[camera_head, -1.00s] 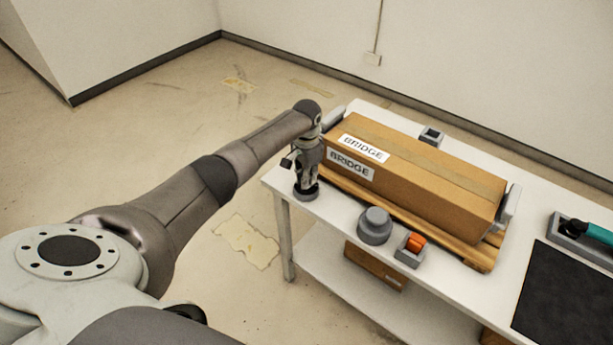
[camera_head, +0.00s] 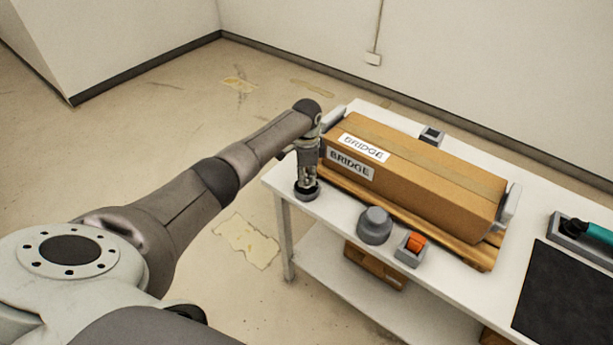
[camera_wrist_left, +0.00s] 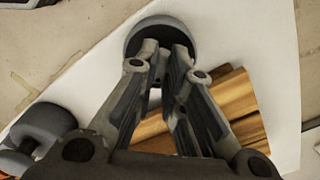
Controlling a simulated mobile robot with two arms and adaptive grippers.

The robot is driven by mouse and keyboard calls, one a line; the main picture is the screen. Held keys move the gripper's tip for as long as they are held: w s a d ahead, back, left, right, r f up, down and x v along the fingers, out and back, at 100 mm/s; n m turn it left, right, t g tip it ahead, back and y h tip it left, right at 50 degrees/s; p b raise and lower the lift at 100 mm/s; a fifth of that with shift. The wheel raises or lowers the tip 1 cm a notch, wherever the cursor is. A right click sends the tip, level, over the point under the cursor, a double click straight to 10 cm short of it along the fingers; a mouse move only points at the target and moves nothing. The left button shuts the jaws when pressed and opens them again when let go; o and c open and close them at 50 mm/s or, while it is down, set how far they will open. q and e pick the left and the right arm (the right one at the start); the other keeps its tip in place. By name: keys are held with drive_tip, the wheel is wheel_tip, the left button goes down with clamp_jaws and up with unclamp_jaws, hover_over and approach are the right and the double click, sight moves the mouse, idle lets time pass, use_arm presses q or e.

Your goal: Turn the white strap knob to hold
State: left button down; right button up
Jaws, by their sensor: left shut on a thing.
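My left gripper (camera_head: 308,184) points down at the left front corner of the white table (camera_head: 340,215). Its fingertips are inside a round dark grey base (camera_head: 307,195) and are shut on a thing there. The left wrist view also shows the gripper (camera_wrist_left: 162,50) with its tips in the round base (camera_wrist_left: 150,24). The white strap knob cannot be made out; the fingers hide the middle of the base. My right gripper is not in view.
A cardboard box marked BRIDGE (camera_head: 430,175) lies on a wooden pallet (camera_head: 465,252) beside the gripper. A grey round knob (camera_head: 375,225) and an orange switch (camera_head: 416,242) stand along the front edge. A black mat (camera_head: 565,295) lies at right.

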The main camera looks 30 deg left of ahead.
sight(307, 180)
use_arm(q)
drive_tip(key=shift+w, duration=0.1)
drive_tip(key=c, duration=1.5)
unclamp_jaws()
drive_tip(key=shift+r, duration=0.15)
wheel_tip(307, 180, up, 12)
drive_tip(key=shift+f, duration=0.1)
